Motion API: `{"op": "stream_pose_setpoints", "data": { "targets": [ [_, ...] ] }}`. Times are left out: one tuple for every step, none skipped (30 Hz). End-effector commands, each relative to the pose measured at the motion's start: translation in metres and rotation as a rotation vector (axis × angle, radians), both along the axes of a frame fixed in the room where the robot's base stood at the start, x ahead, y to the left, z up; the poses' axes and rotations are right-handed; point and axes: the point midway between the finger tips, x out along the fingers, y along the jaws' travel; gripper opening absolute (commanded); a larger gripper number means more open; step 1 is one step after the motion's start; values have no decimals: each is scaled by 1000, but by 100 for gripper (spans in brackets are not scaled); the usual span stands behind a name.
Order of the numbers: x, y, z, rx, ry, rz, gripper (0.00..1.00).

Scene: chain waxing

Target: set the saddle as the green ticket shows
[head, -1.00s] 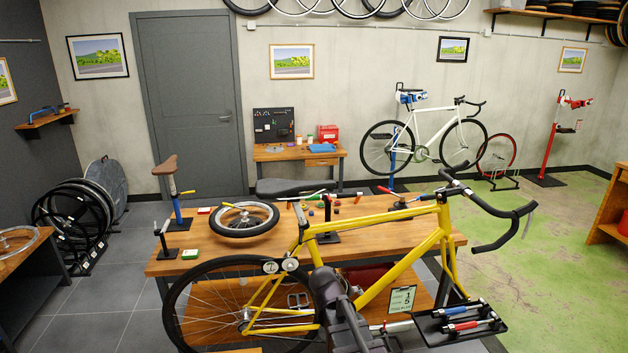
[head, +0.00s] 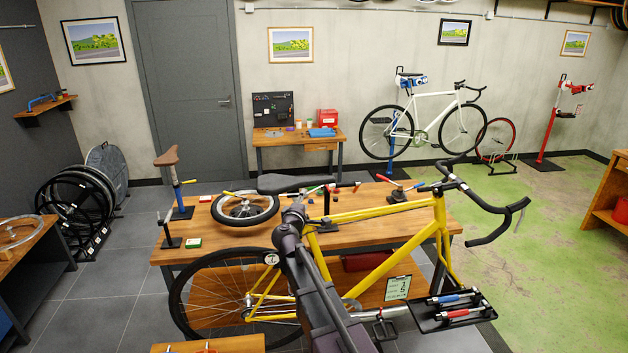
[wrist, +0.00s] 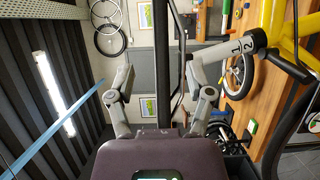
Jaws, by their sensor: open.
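The black saddle (head: 296,183) sits on the yellow bike (head: 372,215) in front of the wooden bench. My arm covers its seat post in the head view. In the wrist view a grey post collar (wrist: 240,47) marked 1 and 2 is right of my gripper (wrist: 161,80). The two fingers are spread apart. A dark upright shape shows between and beyond them; I cannot tell if it is the saddle. The ticket (head: 397,287), pale with a green edge, hangs below the bike frame; its small marks look like a 1 and a 5, not clearly readable.
The bench (head: 415,237) behind the bike carries a small wheel (head: 245,209), a post stand with a brown saddle (head: 167,157), and small tools. A black tray (head: 455,311) with red and blue tools is at lower right. Green floor at the right is open.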

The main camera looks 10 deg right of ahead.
Motion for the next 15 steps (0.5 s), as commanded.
{"op": "stream_pose_setpoints", "data": {
  "targets": [
    [0, 0, 0, -1, 0, 1, 67],
    [0, 0, 0, 0, 0, 0, 67],
    [0, 0, 0, 0, 0, 0, 67],
    [0, 0, 0, 0, 0, 0, 67],
    [0, 0, 0, 0, 0, 0, 67],
    [0, 0, 0, 1, 0, -1, 67],
    [0, 0, 0, 1, 1, -1, 67],
    [0, 0, 0, 1, 1, -1, 67],
    [0, 0, 0, 1, 1, -1, 67],
    [1, 0, 0, 1, 1, -1, 67],
    [1, 0, 0, 1, 1, -1, 67],
    [2, -1, 0, 2, 0, -1, 67],
    [3, -1, 0, 2, 0, -2, 67],
    [5, -2, 0, 2, 0, -2, 67],
    [7, -3, 0, 2, 0, -2, 67]
  ]
}}
